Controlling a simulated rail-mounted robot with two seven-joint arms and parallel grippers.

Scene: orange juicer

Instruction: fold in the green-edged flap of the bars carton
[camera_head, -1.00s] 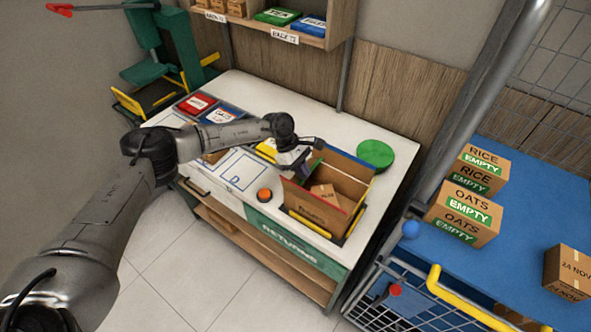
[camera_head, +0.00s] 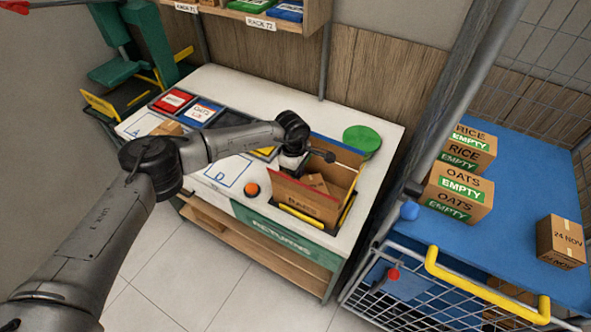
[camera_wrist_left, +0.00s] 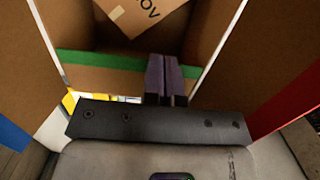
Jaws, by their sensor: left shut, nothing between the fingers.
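The bars carton (camera_head: 300,206) stands open-topped at the right end of the white bench, its blue-edged, red-edged and yellow-edged flaps spread outward. A smaller box (camera_head: 316,184) lies inside; it also shows in the left wrist view (camera_wrist_left: 135,14). The green-edged flap (camera_wrist_left: 98,78) shows in the left wrist view, its green strip across the carton's near side; in the head view my arm hides it. My left gripper (camera_wrist_left: 164,60) is shut and empty, its fingertips overlapping the green edge in the picture; I cannot tell whether they touch. In the head view its fingers are hidden. My right gripper is out of view.
An orange button (camera_head: 251,189) and a green disc (camera_head: 362,141) flank the carton on the bench (camera_head: 345,112). Red and blue trays lie farther left. At right, a blue-topped cart (camera_head: 510,220) carries RICE and OATS boxes. A rack shelf hangs behind.

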